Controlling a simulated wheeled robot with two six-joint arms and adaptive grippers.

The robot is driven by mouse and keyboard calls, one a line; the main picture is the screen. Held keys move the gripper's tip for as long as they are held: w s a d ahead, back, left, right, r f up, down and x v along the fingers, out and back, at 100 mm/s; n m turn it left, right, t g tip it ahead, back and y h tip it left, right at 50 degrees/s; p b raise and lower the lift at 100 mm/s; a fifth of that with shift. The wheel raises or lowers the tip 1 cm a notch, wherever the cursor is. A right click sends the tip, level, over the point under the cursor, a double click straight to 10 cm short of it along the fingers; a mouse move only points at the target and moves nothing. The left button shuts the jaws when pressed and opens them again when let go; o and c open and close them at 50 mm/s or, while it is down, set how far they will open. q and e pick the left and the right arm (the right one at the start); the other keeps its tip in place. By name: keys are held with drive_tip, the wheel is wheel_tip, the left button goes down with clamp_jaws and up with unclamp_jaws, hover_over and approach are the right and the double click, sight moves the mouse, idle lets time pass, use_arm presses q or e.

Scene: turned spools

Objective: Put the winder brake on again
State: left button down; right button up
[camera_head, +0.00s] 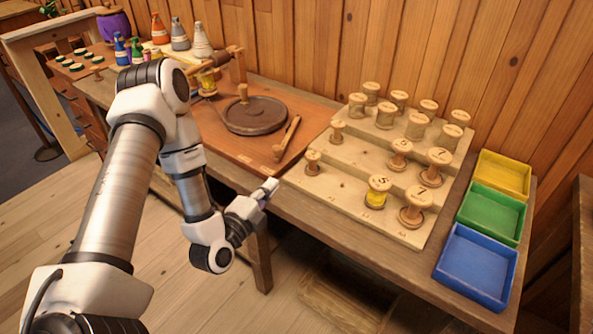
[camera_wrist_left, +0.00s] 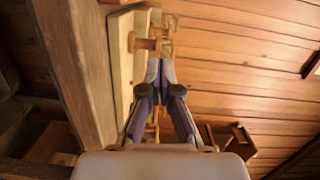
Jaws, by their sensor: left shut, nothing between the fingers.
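The winder stands on a reddish-brown board (camera_head: 225,143) in the head view, with a dark round turntable (camera_head: 254,116) and a peg on it. A wooden lever (camera_head: 288,137), which looks like the brake, sits at the turntable's right, slanting up and away from its round base. I cannot tell whether it touches the turntable. My left gripper (camera_head: 271,187) is shut and empty, in front of the table edge, apart from the lever. In the left wrist view its fingertips (camera_wrist_left: 162,72) meet below a spool-like wooden piece (camera_wrist_left: 158,38). My right gripper is out of view.
A stepped rack (camera_head: 340,194) with several wooden spools stands right of the winder. Yellow (camera_head: 502,174), green (camera_head: 491,214) and blue (camera_head: 476,266) trays line the right end. Several bottles (camera_head: 180,36) stand at the back left. The table's front edge lies near my left forearm.

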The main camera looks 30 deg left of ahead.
use_arm(q)
drive_tip(key=shift+d, duration=0.1)
drive_tip(key=w, duration=0.9)
drive_tip(key=shift+w+a, duration=0.25)
drive_tip(key=shift+w, duration=0.15)
drive_tip(key=a, duration=0.2)
drive_tip(key=w+a+p, duration=0.1)
drive_tip(key=a, duration=0.1)
drive_tip(key=shift+a+f, duration=0.1)
drive_tip(key=shift+f, duration=0.1)
drive_tip(key=shift+p, duration=0.3)
